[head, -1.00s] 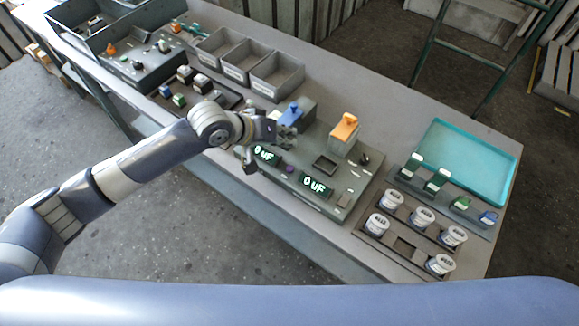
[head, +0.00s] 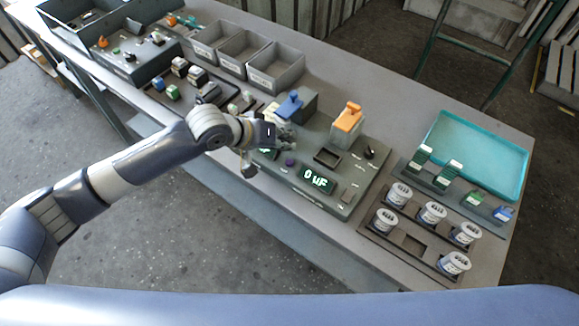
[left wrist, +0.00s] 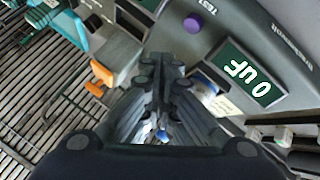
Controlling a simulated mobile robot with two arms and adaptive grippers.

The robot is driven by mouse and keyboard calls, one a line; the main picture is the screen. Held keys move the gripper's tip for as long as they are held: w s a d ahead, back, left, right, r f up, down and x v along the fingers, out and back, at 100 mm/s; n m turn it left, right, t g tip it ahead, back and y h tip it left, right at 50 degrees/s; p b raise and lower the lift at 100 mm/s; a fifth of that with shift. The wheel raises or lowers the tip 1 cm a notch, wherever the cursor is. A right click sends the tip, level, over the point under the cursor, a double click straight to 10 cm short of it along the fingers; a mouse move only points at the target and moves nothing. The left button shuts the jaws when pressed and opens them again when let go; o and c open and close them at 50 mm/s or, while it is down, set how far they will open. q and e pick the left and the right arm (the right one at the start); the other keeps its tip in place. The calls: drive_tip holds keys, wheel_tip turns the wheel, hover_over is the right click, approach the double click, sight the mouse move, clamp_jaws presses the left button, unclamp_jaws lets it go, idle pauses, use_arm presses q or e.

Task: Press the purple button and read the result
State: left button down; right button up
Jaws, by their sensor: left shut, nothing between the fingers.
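The purple button (head: 291,162) sits on the front of the grey-green tester (head: 347,201), between two displays. It also shows in the left wrist view (left wrist: 193,23), just beside the fingers and uncovered. The right display (head: 318,179) reads "0 uF"; a display (left wrist: 248,72) reading "0 uF" shows in the left wrist view. The left display (head: 266,154) is mostly hidden by my left gripper (head: 285,137). That gripper is shut and empty above the tester, apart from the button; its fingers (left wrist: 160,65) are together in the left wrist view. My right gripper is out of view.
An orange-handled block (head: 347,120) and a blue-handled block (head: 290,103) stand at the tester's back. Grey bins (head: 275,67) lie behind left. A teal tray (head: 483,150) and a rack of white jars (head: 432,213) are on the right.

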sight(287, 159)
use_arm(q)
drive_tip(key=shift+f+b, duration=0.4)
drive_tip(key=shift+f, duration=1.2)
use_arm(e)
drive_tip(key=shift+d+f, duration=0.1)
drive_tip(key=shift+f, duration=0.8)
use_arm(q)
drive_tip(key=shift+f, duration=0.1)
drive_tip(key=shift+f, duration=0.35)
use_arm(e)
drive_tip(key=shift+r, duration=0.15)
use_arm(q)
drive_tip(key=shift+f, duration=0.45)
drive_tip(key=shift+r+p, duration=0.9)
drive_tip(key=shift+p, duration=0.25)
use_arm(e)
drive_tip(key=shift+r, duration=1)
